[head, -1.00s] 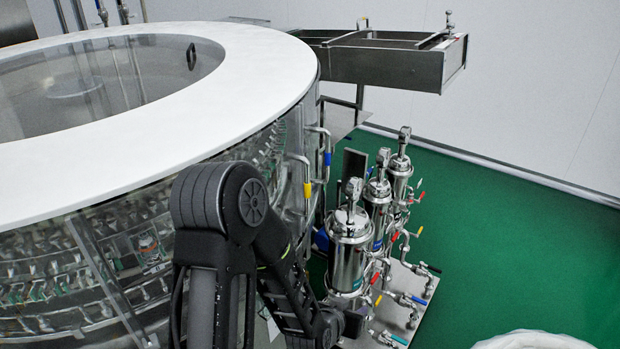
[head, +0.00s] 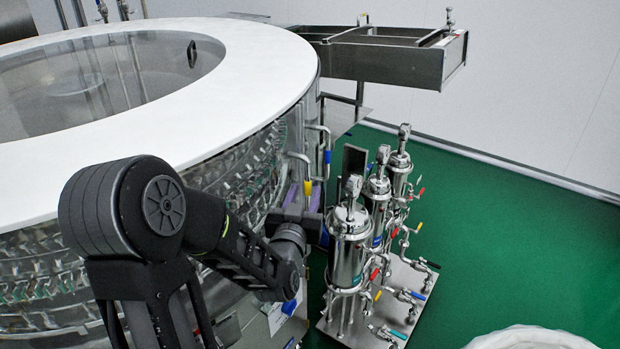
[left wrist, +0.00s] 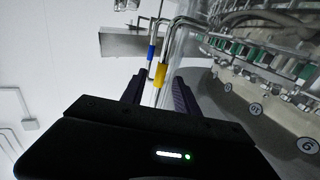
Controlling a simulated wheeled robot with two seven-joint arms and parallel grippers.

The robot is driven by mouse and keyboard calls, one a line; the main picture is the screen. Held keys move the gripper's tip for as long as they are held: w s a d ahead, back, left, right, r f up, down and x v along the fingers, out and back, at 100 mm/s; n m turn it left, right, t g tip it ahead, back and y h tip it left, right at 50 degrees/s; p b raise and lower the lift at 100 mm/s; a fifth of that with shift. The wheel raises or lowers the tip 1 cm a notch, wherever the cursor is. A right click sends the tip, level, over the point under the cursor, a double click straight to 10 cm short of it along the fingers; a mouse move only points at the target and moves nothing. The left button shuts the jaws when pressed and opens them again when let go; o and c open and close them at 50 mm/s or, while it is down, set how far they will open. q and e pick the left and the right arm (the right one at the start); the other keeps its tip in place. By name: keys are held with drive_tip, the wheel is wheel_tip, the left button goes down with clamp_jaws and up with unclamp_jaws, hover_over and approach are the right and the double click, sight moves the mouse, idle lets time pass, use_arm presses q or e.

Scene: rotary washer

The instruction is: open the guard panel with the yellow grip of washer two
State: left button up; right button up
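The rotary washer is a big round machine with a white top ring (head: 262,70) and clear curved walls. A bent metal handle with a yellow grip (head: 307,187) is on its right side; the yellow grip also shows in the left wrist view (left wrist: 160,74). My left gripper (head: 304,197) is open at the yellow grip. In the left wrist view its purple-black fingers (left wrist: 159,93) stand on either side of the grip's line; I cannot tell whether they touch it. The clear guard panel's edges are hard to make out. My right gripper is not in view.
A second handle with a blue grip (head: 327,157) is just behind the yellow one; it shows in the left wrist view (left wrist: 151,52). Steel filter housings (head: 350,245) with valves stand close to the right of my wrist.

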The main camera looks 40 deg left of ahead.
use_arm(q)
drive_tip(key=p+x, duration=0.1)
drive_tip(key=x, duration=0.5)
drive_tip(key=shift+w, duration=0.15)
drive_tip(key=shift+a, duration=0.1)
clamp_jaws()
idle(1.2)
